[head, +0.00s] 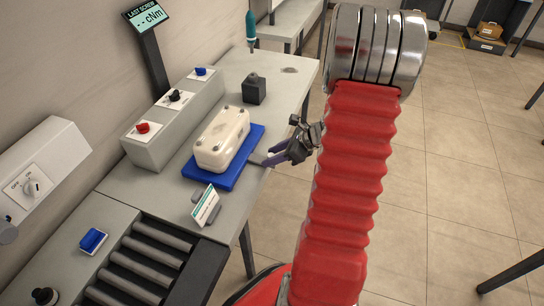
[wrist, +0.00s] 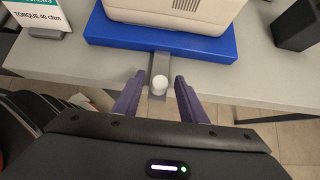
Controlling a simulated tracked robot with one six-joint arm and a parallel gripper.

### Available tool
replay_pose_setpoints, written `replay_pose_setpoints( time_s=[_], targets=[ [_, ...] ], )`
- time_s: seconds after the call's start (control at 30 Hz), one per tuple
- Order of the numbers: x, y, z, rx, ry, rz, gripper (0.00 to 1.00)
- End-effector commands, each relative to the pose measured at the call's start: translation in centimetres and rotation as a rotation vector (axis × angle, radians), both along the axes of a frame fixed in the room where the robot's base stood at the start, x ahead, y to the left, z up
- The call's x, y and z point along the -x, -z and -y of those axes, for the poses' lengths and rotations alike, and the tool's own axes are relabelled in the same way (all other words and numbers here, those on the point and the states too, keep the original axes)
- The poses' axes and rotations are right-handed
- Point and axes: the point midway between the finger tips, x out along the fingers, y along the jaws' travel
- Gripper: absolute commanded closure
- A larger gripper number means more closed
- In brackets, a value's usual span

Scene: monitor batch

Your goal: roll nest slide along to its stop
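The nest slide is a blue plate (head: 240,172) on the grey bench, with a cream-white cased unit (head: 222,140) seated on it. In the wrist view the blue plate (wrist: 160,40) crosses the top, with the unit's lower side (wrist: 180,10) above it. A grey bar with a pale round knob (wrist: 160,83) sticks out from the plate's near edge, past the bench edge. My gripper (wrist: 157,90) is open, its purple fingers on either side of the knob with a visible gap at each side. In the head view my gripper (head: 266,158) is beside the plate's right edge.
A small sign (head: 206,206) stands near the plate's front corner, and a dark block (head: 254,89) behind it. A grey button box (head: 172,118) lines the wall side. A roller conveyor (head: 150,262) is at the near end. Open floor lies right.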

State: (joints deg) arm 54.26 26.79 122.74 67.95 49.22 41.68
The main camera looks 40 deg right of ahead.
Motion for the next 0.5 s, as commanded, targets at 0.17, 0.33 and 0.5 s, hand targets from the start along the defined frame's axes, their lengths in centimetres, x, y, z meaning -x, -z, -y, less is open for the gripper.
replay_pose_setpoints(
  time_s=[0.17,0.33,0.5],
  targets=[
    [1.1,-1.3,0.7,0.003,0.002,0.002,0.62],
    [2.9,-3.3,1.7,0.004,0.001,0.002,0.62],
    [4.7,-5.4,2.7,0.004,0.001,0.001,0.62]
  ],
)
